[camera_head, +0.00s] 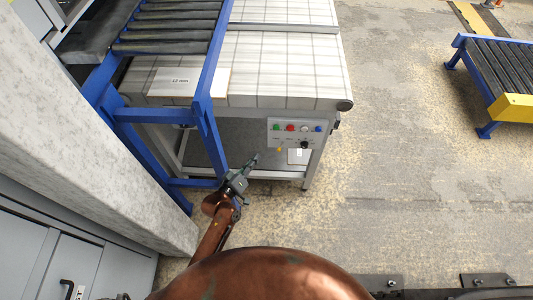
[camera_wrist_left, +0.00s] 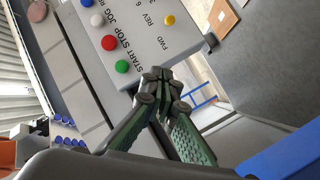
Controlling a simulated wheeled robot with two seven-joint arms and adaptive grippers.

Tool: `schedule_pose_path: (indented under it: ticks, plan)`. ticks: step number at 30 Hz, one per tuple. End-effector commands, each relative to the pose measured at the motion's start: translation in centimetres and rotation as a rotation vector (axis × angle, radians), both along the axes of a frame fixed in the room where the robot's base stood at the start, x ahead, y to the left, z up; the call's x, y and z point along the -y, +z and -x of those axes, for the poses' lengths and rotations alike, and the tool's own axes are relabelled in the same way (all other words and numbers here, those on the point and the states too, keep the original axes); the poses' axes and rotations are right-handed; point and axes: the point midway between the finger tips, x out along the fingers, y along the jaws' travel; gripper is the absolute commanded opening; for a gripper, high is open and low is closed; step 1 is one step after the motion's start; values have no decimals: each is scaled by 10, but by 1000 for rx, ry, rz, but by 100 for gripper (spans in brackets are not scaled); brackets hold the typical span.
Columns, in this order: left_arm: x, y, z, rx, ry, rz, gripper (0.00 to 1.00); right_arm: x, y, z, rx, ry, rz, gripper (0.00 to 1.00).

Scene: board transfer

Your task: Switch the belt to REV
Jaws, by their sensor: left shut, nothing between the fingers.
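The grey-white control panel (camera_head: 270,141) is on the front of the belt conveyor, near its right corner. It has a row of green (camera_head: 277,127), red (camera_head: 290,128), white (camera_head: 304,128) and blue buttons (camera_head: 318,129). A black knob (camera_head: 304,145) and a small yellow part (camera_head: 279,149) sit below the row. The left wrist view shows the panel (camera_wrist_left: 147,55) turned, with START, STOP, JOG, REV and FWD lettering and the yellow part (camera_wrist_left: 170,20). The knob's setting is unreadable. My left gripper (camera_head: 255,158) is shut and empty, below and left of the panel; its fingertips (camera_wrist_left: 157,76) appear beside the green button.
A white board (camera_head: 173,86) marked 12 mm lies on the tiled belt (camera_head: 285,75). A blue frame (camera_head: 207,120) with rollers stands left of my left gripper, by a grey pillar (camera_head: 90,120). Open floor (camera_head: 400,170) lies right; another roller conveyor (camera_head: 500,75) stands farther off.

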Motion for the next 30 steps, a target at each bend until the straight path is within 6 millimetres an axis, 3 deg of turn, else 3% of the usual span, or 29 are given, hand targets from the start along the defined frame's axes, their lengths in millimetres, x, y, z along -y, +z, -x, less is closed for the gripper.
schedule_pose_path:
  ticks: [9,16,23,30]
  plan:
    - [27,-13,-47,-1,-1,0,0,0,-18,11,-18,0,0,40]
    - [47,-20,-84,-2,-1,1,0,-6,-21,-22,-10,-15,-3,40]
    - [66,-41,-76,-2,-1,0,0,-9,-17,-47,-9,-27,-3,40]
    - [73,-46,-74,-1,-1,0,0,-10,-13,-56,-10,-32,-4,40]
